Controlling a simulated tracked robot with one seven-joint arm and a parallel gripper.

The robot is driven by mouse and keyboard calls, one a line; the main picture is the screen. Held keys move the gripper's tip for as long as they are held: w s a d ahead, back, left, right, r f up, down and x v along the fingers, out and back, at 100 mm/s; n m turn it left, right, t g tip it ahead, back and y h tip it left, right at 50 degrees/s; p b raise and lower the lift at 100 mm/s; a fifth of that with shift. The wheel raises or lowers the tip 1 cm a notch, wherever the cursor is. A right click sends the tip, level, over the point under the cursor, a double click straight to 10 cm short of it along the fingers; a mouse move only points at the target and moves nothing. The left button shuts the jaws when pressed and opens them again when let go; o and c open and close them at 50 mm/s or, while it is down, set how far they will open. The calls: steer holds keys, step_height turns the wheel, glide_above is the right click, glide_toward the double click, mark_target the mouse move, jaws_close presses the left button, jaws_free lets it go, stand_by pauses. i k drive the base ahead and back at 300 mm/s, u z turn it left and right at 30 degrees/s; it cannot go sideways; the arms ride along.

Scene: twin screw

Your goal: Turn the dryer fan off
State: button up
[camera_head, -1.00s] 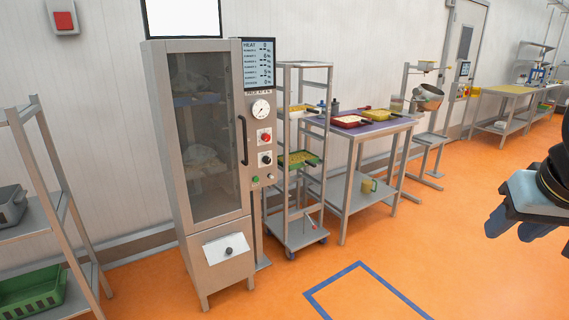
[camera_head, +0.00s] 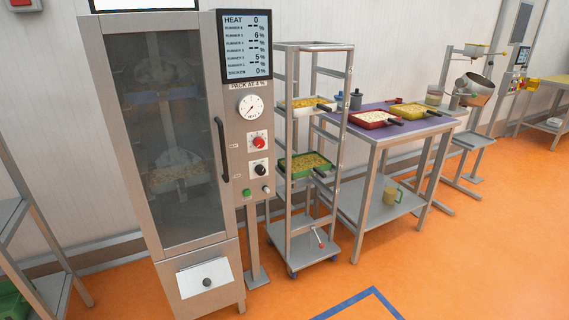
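The dryer (camera_head: 170,240) is a tall steel cabinet with a dark glass door and a black vertical handle (camera_head: 221,150), at the left of the head view. Its control panel (camera_head: 252,205) on the right side carries a screen (camera_head: 246,45), a round dial gauge (camera_head: 250,106), a red knob (camera_head: 259,142), a black knob (camera_head: 260,170), a green button (camera_head: 246,193) and a small pale button or switch (camera_head: 266,189). I cannot read which control is for the fan. The glass door is closed. My gripper is not in view.
A wheeled rack (camera_head: 302,258) with trays stands just right of the dryer. Beyond it is a table (camera_head: 385,128) with red and yellow trays. A shelf unit (camera_head: 50,290) is at the left edge. The orange floor (camera_head: 480,260) in front is clear, with a blue line.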

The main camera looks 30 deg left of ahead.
mark_target(261, 170)
steer(key=u, duration=0.45)
steer(key=i, duration=1.15)
steer(key=u, duration=0.8)
steer(key=k, duration=0.85)
steer(key=u, duration=0.2)
steer(key=i, duration=0.9)
steer(key=z, duration=0.1)
